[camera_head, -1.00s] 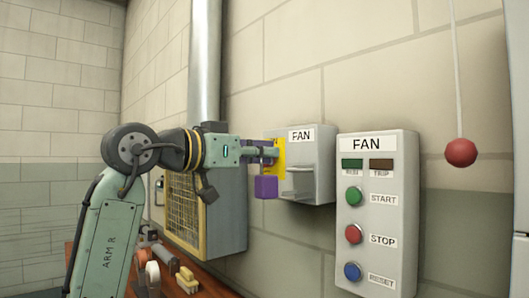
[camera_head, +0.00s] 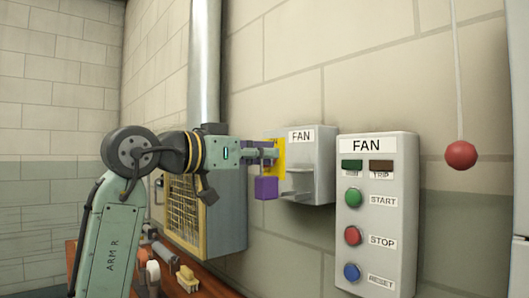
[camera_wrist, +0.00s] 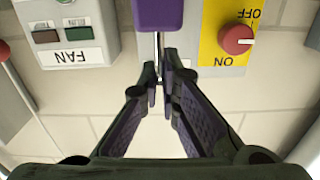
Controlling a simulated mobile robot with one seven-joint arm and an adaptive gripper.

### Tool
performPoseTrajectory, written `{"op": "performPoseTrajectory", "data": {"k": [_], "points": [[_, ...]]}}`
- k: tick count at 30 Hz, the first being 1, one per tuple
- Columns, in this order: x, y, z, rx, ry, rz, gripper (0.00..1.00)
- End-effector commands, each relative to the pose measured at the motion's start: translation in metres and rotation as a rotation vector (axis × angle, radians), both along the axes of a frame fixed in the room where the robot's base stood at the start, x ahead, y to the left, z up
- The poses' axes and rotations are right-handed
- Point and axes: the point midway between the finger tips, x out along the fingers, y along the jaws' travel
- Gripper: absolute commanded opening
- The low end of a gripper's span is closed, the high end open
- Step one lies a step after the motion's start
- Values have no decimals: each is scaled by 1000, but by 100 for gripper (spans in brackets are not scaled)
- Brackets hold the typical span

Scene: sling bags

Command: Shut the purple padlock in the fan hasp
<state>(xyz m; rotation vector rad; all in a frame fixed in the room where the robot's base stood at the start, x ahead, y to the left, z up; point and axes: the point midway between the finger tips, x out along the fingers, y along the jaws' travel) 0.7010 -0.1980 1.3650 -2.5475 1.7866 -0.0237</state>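The purple padlock (camera_head: 266,187) hangs body-down just below my fingertips, in front of the FAN isolator box (camera_head: 312,160). In the wrist view, which is upside down, its body (camera_wrist: 158,14) is at the top edge, with a thin metal shackle leg running to my fingertips. My gripper (camera_wrist: 163,82) has its fingers drawn nearly together around that shackle. In the head view my gripper (camera_head: 272,154) is at the yellow plate (camera_head: 281,156). The hasp itself is hidden, and I cannot tell whether the shackle is through it.
A red knob (camera_wrist: 236,39) sits on the yellow ON/OFF plate beside the padlock. The FAN button panel (camera_head: 377,215) stands to the right. A red ball (camera_head: 461,155) hangs on a cord. A caged fan unit (camera_head: 225,210) is behind my arm. Small items lie on the bench below.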

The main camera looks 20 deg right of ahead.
Motion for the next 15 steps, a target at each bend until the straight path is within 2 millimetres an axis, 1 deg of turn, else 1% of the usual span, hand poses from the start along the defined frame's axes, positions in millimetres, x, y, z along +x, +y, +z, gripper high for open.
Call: {"op": "performPoseTrajectory", "data": {"k": [6, 15], "points": [[0, -1, 0, -1, 0, 0, 0], [3, -8, 1, -1, 0, -1, 0]]}}
